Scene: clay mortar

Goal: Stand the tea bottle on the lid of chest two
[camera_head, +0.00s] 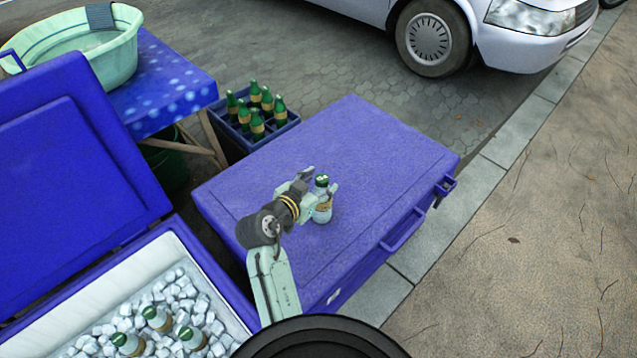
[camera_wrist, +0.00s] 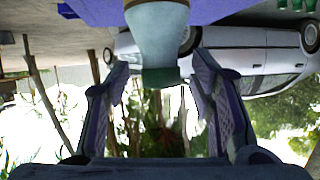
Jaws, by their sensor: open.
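The tea bottle (camera_head: 322,208), pale with a green cap and a tan label, stands upright on the closed blue lid (camera_head: 370,150) of a chest. No number is readable on this chest. My gripper (camera_head: 318,192) is open at the bottle, coming from the left. In the wrist view, which is upside down, the bottle (camera_wrist: 157,35) hangs from the top centre, with the gripper fingers (camera_wrist: 160,98) apart on both sides. Gaps show between the cap and both fingers. The bottle's base is cut off there.
An open blue chest (camera_head: 225,290) with ice and several similar bottles (camera_head: 158,319) is at lower left, its raised lid (camera_head: 70,190) behind. A crate of green bottles (camera_head: 235,143), a blue table (camera_head: 165,95) with a basin (camera_head: 115,60), and a parked car (camera_head: 505,45) stand beyond. Lid space around the bottle is clear.

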